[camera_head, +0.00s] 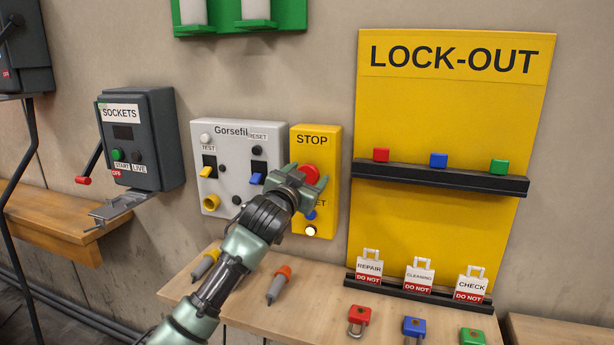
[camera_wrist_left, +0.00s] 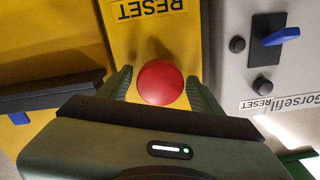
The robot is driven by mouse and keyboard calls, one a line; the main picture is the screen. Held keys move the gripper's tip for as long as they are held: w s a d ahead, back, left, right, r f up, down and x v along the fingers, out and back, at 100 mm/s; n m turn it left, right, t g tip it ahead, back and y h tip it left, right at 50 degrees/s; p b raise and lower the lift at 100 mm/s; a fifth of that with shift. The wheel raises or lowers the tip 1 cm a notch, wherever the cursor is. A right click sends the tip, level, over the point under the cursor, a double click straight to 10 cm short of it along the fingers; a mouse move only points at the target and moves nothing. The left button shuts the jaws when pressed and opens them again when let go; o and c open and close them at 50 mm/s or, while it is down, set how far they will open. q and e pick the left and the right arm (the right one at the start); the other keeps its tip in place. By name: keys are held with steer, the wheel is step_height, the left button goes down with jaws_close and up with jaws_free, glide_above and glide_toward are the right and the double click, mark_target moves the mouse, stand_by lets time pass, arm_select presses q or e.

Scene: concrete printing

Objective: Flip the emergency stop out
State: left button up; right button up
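The emergency stop is a round red button (camera_head: 309,173) on the yellow STOP box (camera_head: 313,140) on the wall. My left gripper (camera_head: 306,182) is in front of this box, with its fingers on either side of the button. In the left wrist view the red button (camera_wrist_left: 160,83) sits between the two spread fingertips (camera_wrist_left: 160,88), with only narrow gaps at its sides. I cannot tell whether the fingers touch it. The gripper partly hides the button and the RESET label in the head view. A blue button and a lit white button show below. My right gripper is not in view.
The grey Gorsefil panel (camera_head: 217,183) with switches is just left of the STOP box. The yellow LOCK-OUT board (camera_head: 440,100) with a black shelf (camera_head: 440,179) stands to the right. A wooden bench (camera_head: 330,290) below holds padlocks and screwdriver-like tools. A dark SOCKETS box (camera_head: 158,135) hangs left.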

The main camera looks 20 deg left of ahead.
arm_select(q)
jaws_close()
steer(key=shift+s+f+p, duration=0.2)
steer(key=shift+s+p, duration=0.2)
steer(key=shift+s, duration=0.1)
steer(key=shift+o, duration=1.5)
jaws_free()
steer(key=shift+s+r, duration=0.2)
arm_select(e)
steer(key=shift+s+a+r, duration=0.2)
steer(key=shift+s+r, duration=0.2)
arm_select(q)
steer(key=s+b, duration=0.2)
steer(key=s, duration=0.6)
steer(key=shift+a, duration=0.15)
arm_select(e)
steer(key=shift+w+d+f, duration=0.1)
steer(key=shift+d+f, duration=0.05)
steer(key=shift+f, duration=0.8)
arm_select(q)
steer(key=shift+w+f, duration=0.1)
steer(key=shift+f, duration=0.05)
